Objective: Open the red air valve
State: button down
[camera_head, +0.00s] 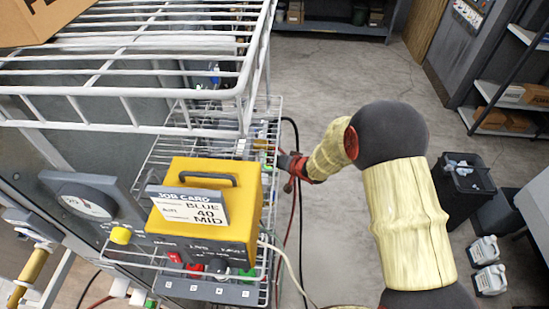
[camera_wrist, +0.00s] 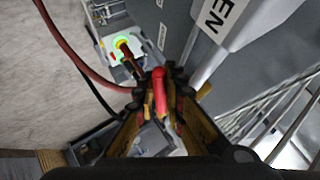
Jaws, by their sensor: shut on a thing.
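The red air valve's handle (camera_wrist: 159,92) shows in the wrist view as a short rounded red lever, upright in the picture between my fingers. My gripper (camera_wrist: 160,88) is shut on it, with one dark-tipped finger on each side. The valve's body is mostly hidden behind the fingers. In the head view my gripper (camera_head: 291,165) is small and reaches to the right edge of the wire rack, and the valve cannot be made out there. A white label (camera_wrist: 228,20) ending in "EN" is above right of the handle in the wrist view.
A red hose (camera_wrist: 68,52) and a black cable pass left of my gripper. A green-lit ring (camera_wrist: 122,44) is beyond it. The wire rack (camera_head: 185,142) holds a yellow box (camera_head: 222,205) with a job card (camera_head: 190,205). Open floor (camera_head: 335,65) lies behind my arm.

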jog(key=c, duration=1.8)
grip_release()
jog(key=shift+c, duration=0.2)
jog(key=v, duration=1.2)
